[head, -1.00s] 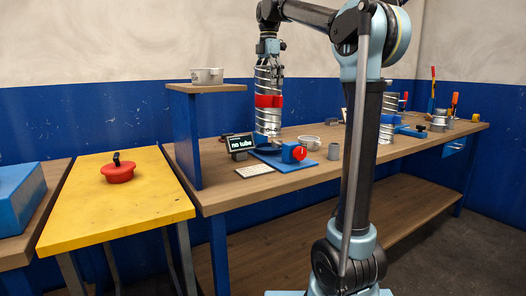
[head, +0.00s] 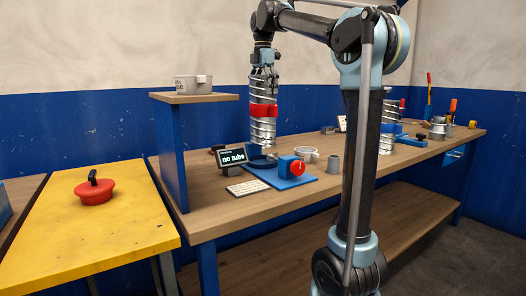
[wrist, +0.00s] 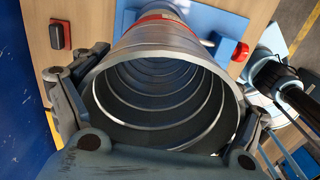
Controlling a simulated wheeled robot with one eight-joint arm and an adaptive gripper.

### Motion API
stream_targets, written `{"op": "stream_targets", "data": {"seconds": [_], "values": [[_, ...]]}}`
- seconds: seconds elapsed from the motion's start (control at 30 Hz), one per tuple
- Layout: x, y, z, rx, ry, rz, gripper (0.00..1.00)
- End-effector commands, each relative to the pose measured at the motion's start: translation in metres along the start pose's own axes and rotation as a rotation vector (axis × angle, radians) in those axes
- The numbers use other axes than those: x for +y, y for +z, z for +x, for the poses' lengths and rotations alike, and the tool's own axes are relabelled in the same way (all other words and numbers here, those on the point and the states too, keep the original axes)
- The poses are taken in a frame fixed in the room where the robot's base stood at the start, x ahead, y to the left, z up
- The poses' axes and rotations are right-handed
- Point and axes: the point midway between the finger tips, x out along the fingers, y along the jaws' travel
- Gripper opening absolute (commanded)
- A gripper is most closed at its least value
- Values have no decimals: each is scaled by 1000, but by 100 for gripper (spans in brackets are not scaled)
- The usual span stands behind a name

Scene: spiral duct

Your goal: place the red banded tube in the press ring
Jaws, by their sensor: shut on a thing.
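The red banded tube (head: 263,128) is a silver spiral tube with a red band around its middle. It hangs upright from my gripper (head: 264,74), which is shut on its upper end. In the wrist view my gripper (wrist: 155,115) has fingers on both sides of the tube's open mouth (wrist: 165,85). The press ring (head: 262,162) seems to be the dark blue ring on the blue base plate (head: 290,182); the tube's lower end appears just above it. Exact alignment cannot be told. The display (head: 232,158) reads "no tube".
A red knob (head: 297,169) on a blue block stands beside the ring. A keypad-like card (head: 247,187), a grey cup (head: 333,164) and a pale ring (head: 307,154) lie nearby. A raised shelf (head: 195,97) stands left. Another spiral tube (head: 388,132) is partly behind my arm.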

Motion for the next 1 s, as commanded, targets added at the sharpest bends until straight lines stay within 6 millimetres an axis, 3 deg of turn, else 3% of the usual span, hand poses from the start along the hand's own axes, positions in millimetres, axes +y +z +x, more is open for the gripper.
{"op": "stream_targets", "data": {"seconds": [0.3,0.53,0.8,1.0], "values": [[0,-1,46,0,0,-1,23],[0,-1,59,0,0,-1,23],[0,-1,91,0,0,-1,23],[0,0,93,0,0,0,23]]}}
